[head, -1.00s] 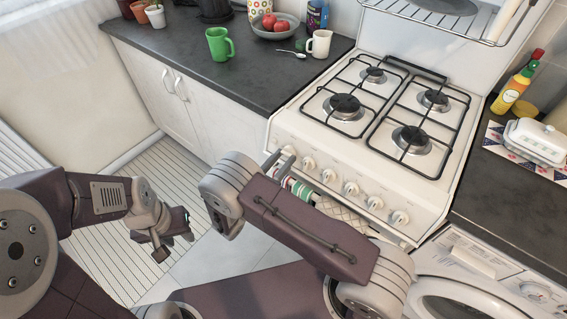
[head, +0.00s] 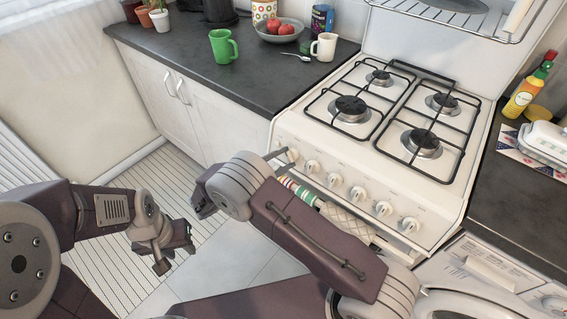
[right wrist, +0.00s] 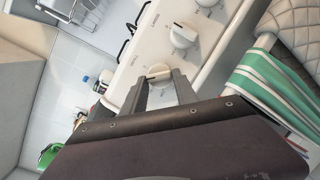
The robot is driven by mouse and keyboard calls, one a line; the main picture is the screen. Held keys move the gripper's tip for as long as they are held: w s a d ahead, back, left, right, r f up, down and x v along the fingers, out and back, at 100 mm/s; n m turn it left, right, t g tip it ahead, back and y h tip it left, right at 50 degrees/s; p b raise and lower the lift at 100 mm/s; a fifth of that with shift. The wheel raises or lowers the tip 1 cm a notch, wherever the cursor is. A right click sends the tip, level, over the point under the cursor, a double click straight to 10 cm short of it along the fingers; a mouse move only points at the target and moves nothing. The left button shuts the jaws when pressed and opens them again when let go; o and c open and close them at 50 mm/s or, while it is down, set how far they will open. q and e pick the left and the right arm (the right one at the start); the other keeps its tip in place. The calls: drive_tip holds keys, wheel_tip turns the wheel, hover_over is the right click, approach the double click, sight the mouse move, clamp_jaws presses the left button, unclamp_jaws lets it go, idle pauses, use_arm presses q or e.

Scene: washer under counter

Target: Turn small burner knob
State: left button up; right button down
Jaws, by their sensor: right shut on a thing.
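The white stove (head: 385,150) has a row of several white knobs along its front panel. My right gripper (head: 281,155) is at the leftmost knob (head: 291,156) in the head view. In the right wrist view, the fingers of my right gripper (right wrist: 160,82) are shut on this knob (right wrist: 158,72), one on each side of its raised grip. The knob's lower part is partly hidden by the fingers. My left gripper (head: 174,252) hangs over the floor at the left, far from the stove, with its fingers apart and empty.
Striped towels (head: 299,190) hang at the stove front, close below my right arm. The dark counter (head: 265,75) at the left holds a green mug (head: 222,47) and a bowl (head: 279,31). A washer (head: 490,285) stands under the right counter. Open floor lies at the left.

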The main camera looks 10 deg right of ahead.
drive_tip(key=shift+w+r+m+g+y+b, duration=0.1)
drive_tip(key=shift+m+g+y+b, duration=0.25)
drive_tip(key=shift+m, duration=1.1)
drive_tip(key=shift+r+m+g+y+b, duration=0.2)
drive_tip(key=shift+m+g+b, duration=0.25)
drive_tip(key=shift+m, duration=1.05)
drive_tip(key=shift+w+r+m+g+y+b, duration=0.1)
drive_tip(key=shift+m+g+y+b, duration=0.3)
drive_tip(key=shift+m, duration=1.05)
drive_tip(key=c, duration=0.9)
unclamp_jaws()
drive_tip(key=shift+c, duration=0.2)
drive_tip(key=shift+a, duration=0.1)
drive_tip(key=p+v, duration=0.1)
drive_tip(key=v, duration=0.8)
drive_tip(key=shift+f, duration=0.1)
